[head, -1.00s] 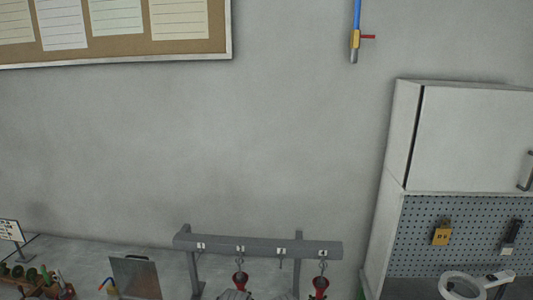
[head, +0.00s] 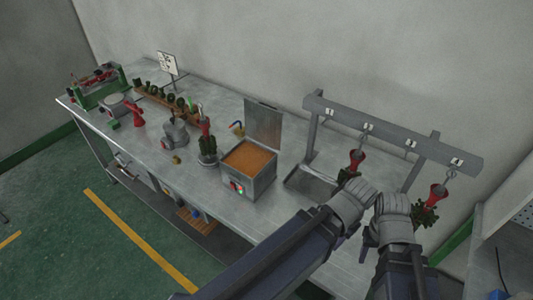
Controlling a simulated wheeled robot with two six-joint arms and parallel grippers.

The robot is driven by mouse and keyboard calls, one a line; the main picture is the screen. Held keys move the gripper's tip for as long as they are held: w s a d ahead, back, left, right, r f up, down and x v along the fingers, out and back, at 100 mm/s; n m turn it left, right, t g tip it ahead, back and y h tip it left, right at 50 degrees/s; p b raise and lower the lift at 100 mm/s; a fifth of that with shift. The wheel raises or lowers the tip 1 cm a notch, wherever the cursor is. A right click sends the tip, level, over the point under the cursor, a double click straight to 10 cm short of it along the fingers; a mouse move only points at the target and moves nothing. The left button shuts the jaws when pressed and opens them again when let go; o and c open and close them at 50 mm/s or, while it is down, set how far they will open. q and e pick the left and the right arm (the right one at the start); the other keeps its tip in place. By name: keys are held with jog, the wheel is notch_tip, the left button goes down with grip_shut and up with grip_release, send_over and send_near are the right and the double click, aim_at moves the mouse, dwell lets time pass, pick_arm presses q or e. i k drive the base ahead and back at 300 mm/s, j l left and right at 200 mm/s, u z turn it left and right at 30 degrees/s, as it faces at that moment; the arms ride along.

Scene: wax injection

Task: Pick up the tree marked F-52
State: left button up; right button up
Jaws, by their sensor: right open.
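Several trees with red funnel-shaped tops and dark green branches are in the head view. One tree (head: 355,162) hangs from the grey rack (head: 395,134), another tree (head: 437,194) hangs at the rack's right end, and a third tree (head: 206,142) stands on the bench left of the wax box. No F-52 mark can be read on any of them. My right gripper (head: 394,205) is open, in front of the rack between the two hanging trees. My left gripper (head: 350,203) is beside it, just below the left hanging tree; its fingers cannot be made out.
A metal box of orange wax (head: 250,158) with a raised lid stands mid-bench. A grey pot (head: 175,133), a row of green pieces (head: 166,98) and a green-framed machine (head: 98,84) stand further left. The bench front has bare metal (head: 215,185).

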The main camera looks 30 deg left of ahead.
aim_at(208, 142)
jog(key=u, duration=1.6)
jog(key=i+j, duration=0.15)
jog(key=j, duration=0.2)
jog(key=i+j, duration=0.1)
jog(key=j, duration=0.25)
jog(key=i+j, duration=0.15)
jog(key=j, duration=0.2)
jog(key=i+j, duration=0.1)
jog(key=j, duration=0.3)
jog(key=i+j, duration=0.15)
jog(key=j, duration=0.2)
jog(key=i+j, duration=0.1)
jog(key=j, duration=0.25)
jog(key=j+z, duration=0.15)
jog(key=z, duration=2.05)
jog(key=i+j, duration=0.05)
